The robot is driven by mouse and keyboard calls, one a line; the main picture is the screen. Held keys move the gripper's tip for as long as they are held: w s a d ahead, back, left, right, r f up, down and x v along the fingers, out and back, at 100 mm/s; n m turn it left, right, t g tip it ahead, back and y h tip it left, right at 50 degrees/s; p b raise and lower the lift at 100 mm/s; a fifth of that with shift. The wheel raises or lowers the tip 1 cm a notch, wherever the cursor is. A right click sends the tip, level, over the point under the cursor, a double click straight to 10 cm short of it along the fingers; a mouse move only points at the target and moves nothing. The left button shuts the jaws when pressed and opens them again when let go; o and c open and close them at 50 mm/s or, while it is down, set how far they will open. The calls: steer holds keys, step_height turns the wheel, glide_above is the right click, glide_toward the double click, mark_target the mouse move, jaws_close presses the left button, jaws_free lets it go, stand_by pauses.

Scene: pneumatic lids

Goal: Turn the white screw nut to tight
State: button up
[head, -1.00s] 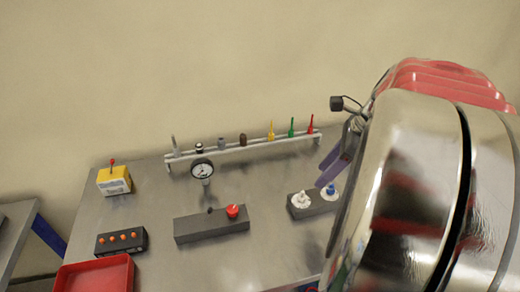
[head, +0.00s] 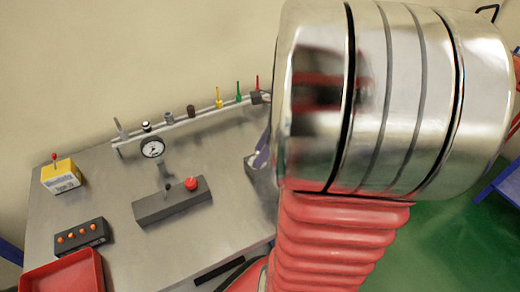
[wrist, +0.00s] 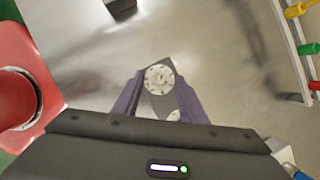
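The white screw nut (wrist: 159,78) is a round, notched disc on a dark grey block (wrist: 148,105) in the wrist view. My gripper (wrist: 160,88) is open, with one purple finger on each side of the block in the picture. The nut shows between the fingertips, and I cannot tell whether they touch it. A second white part (wrist: 174,115) lies nearer my gripper's palm and is partly hidden. In the head view my arm hides the nut and most of the gripper. Only a bit of a purple finger (head: 262,155) shows.
In the head view a rail (head: 185,123) with several coloured pieces runs along the back. A gauge (head: 152,149), a block with a red knob (head: 172,203), a button box (head: 82,238), a yellow box (head: 62,177) and a red tray (head: 65,277) stand left.

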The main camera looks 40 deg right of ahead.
steer(key=shift+c, duration=0.3)
jaws_close()
steer(key=shift+d, duration=0.15)
